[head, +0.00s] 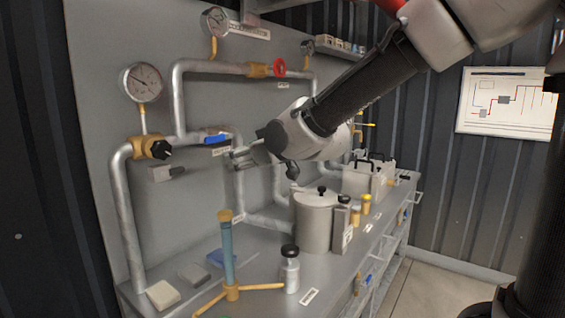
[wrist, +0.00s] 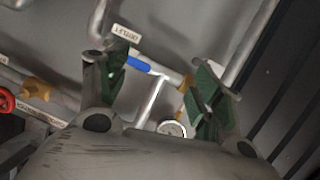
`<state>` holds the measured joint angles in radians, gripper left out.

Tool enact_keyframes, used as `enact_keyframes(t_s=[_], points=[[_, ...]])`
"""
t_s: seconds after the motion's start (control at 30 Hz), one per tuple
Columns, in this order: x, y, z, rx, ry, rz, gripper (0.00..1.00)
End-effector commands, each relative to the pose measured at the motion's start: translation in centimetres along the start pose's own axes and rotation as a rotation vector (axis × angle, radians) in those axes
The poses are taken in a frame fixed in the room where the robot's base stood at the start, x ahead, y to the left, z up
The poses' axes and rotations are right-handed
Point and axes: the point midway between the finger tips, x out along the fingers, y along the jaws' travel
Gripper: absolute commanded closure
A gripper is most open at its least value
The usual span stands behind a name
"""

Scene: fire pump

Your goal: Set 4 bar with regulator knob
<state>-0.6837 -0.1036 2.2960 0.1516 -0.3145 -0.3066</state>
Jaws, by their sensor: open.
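The regulator is a brass body with a black knob (head: 160,149) on the left riser pipe in the head view. A round white pressure gauge (head: 143,82) stands on a stem above it; its dial marks are too small to read. The gauge also shows in the wrist view (wrist: 172,128), low between the fingers. My gripper (head: 242,154) is open and empty, to the right of the knob and apart from it. In the wrist view my gripper's (wrist: 160,82) green-padded fingers are spread. A brass fitting (wrist: 187,84) shows beside the right finger; the knob cannot be made out there.
A blue lever (head: 217,139) lies between the knob and my gripper. A red handwheel (head: 279,67) and a second gauge (head: 215,21) are higher up. The bench below holds a blue column on a brass tripod (head: 228,255), a bottle (head: 290,272) and a metal pot (head: 314,220).

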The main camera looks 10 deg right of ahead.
Motion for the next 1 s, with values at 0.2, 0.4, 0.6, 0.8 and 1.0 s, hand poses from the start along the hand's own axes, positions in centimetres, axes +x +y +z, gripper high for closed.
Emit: enact_keyframes(t_s=[0.2, 0.4, 0.6, 0.8, 1.0], points=[[-3.0, 3.1, 2.1, 0.044, -0.093, 0.033, 0.33], [-5.0, 4.7, 3.7, 0.073, -0.157, 0.053, 0.33], [-5.9, 5.3, 4.4, 0.087, -0.186, 0.06, 0.33], [-6.0, 5.3, 4.5, 0.088, -0.189, 0.061, 0.33], [-6.0, 5.3, 4.5, 0.088, -0.188, 0.061, 0.33]])
